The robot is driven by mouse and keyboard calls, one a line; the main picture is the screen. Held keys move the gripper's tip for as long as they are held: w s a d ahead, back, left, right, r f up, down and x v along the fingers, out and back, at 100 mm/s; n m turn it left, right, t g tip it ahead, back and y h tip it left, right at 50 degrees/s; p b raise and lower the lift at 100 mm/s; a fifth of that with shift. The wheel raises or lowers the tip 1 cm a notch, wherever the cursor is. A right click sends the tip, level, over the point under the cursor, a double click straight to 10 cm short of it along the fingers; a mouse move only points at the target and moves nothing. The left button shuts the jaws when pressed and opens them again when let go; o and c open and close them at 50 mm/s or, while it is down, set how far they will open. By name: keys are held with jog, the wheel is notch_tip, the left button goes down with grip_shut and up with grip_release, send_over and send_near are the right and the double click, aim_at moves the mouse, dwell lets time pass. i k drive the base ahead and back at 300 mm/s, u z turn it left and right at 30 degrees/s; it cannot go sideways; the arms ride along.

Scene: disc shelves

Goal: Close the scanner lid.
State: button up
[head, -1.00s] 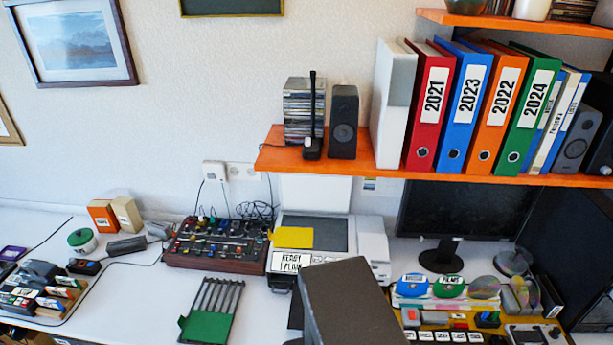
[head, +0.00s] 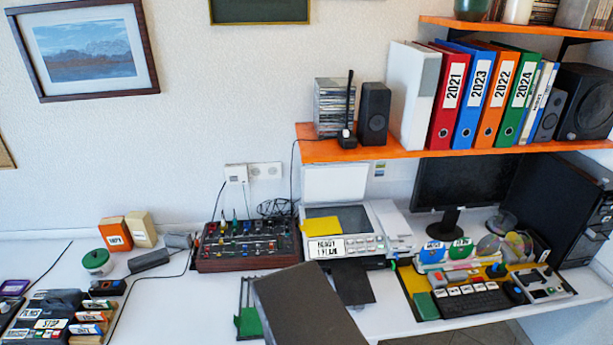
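The white scanner (head: 380,228) stands on the desk below the orange shelf. Its lid (head: 335,186) is open and stands upright at the back against the wall side, its top close under the shelf. A yellow sheet (head: 322,226) lies over the left part of the dark glass (head: 350,213). A label and a row of buttons are on the front panel (head: 345,246). My gripper is not in view. A dark block at the bottom middle, likely part of my arm, covers some of the desk in front of the scanner.
The orange shelf (head: 385,150) with binders and speakers overhangs the scanner. A mixer (head: 245,245) stands close on its left. A monitor (head: 470,185) and a yellow tray of discs and keys (head: 415,284) are on its right. A black flat piece (head: 352,286) lies in front.

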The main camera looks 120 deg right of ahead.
aim_at(321, 182)
jog(key=i, duration=1.1)
jog(key=z, duration=1.8)
jog(key=k, duration=0.15)
jog(key=z, duration=2.75)
jog(key=i, duration=0.95)
jog(key=z, duration=0.2)
jog(key=k, duration=0.8)
jog(key=u, duration=0.25)
jog(key=i, duration=0.85)
jog(key=z, duration=0.05)
